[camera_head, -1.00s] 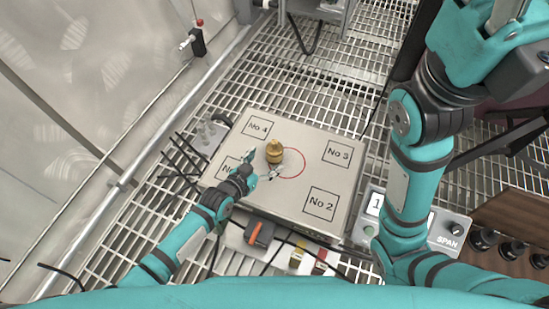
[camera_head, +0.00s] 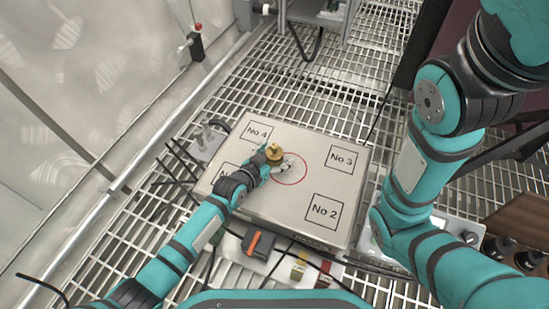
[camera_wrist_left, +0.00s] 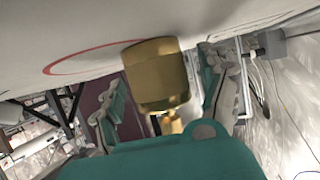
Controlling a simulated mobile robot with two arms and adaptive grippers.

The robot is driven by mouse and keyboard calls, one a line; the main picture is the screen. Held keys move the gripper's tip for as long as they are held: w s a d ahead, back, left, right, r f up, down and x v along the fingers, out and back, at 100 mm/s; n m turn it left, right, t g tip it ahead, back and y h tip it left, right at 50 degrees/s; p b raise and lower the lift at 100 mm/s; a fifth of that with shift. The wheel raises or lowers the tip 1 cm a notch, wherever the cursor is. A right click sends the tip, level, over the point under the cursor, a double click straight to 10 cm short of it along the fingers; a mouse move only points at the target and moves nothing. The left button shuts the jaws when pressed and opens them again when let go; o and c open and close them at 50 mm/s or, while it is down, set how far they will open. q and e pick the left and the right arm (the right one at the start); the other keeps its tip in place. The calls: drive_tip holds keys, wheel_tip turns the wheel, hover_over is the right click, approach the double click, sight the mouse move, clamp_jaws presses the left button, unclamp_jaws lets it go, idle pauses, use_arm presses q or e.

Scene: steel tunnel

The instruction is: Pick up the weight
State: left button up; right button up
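A brass weight (camera_head: 274,152) with a knob on top stands on the grey scale plate (camera_head: 315,180), at the left edge of the red circle. In the left wrist view the weight (camera_wrist_left: 157,72) fills the space between my fingers. My left gripper (camera_head: 277,166) is low over the plate at the weight. Its two fingers (camera_wrist_left: 168,88) are spread on either side of the weight, and I see no clear grip on it. My right arm (camera_head: 415,170) is at the right, but its gripper is out of view.
The plate has marked squares, including No 4 (camera_head: 257,131), No 3 (camera_head: 340,158) and No 2 (camera_head: 324,211). Cables and small devices (camera_head: 258,243) lie along its near side. Metal grating (camera_head: 330,100) surrounds it, with a wall at the left.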

use_arm(q)
clamp_jaws()
drive_tip(key=shift+w+r, duration=0.1)
drive_tip(key=shift+r, duration=0.1)
idle(0.3)
